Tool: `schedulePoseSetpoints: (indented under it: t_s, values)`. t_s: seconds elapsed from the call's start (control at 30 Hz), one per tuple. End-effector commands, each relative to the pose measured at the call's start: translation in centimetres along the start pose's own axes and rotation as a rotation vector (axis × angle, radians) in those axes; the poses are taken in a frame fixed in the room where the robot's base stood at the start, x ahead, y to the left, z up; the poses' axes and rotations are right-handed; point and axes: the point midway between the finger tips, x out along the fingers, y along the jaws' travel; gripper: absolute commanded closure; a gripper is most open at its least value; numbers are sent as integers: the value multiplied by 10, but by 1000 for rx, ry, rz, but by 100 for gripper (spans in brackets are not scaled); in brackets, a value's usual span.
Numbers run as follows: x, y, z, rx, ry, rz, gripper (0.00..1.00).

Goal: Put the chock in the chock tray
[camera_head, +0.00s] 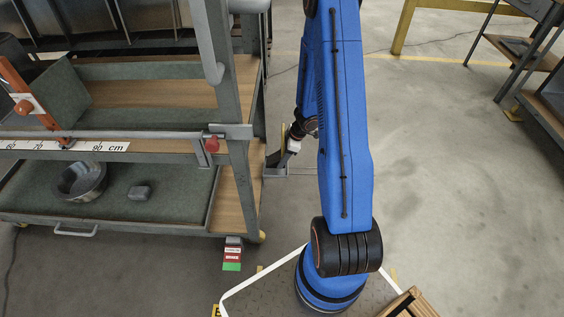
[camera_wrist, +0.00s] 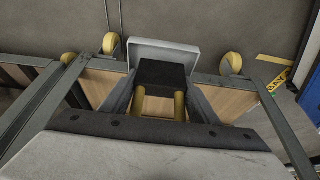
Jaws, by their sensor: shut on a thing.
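In the wrist view the chock is a black block (camera_wrist: 162,73) held at the fingertips of my gripper (camera_wrist: 161,88). The gripper is shut on it, with yellow parts showing on both sides between the grey fingers. A light grey tray (camera_wrist: 140,53) shows just beyond the chock; the chock overlaps its near part in the picture. I cannot tell the height between them. In the head view my gripper (camera_head: 292,143) is small and partly hidden behind my blue arm, beside the right end of the rack. A grey tray-like piece (camera_head: 275,161) shows there.
The rack's wooden board (camera_head: 236,178) and grey posts stand left of my arm. Its lower shelf holds a metal bowl (camera_head: 97,194) and a small grey block (camera_head: 140,192). Yellow wheels (camera_wrist: 231,63) show in the wrist view. The floor on the right is mostly clear.

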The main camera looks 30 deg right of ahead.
Motion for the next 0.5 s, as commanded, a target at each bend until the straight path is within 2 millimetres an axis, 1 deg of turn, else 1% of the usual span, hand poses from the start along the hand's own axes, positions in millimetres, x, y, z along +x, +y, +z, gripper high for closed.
schedulePoseSetpoints:
  t_s: [0.03, 0.2, 0.33, 0.5]
  values:
    - [6, -1, 3, 2, 0, -2, 100]
    - [22, 0, 9, 2, 0, -1, 100]
    - [27, 0, 11, 1, 0, 0, 100]
    - [28, 0, 12, 0, 0, 1, 100]
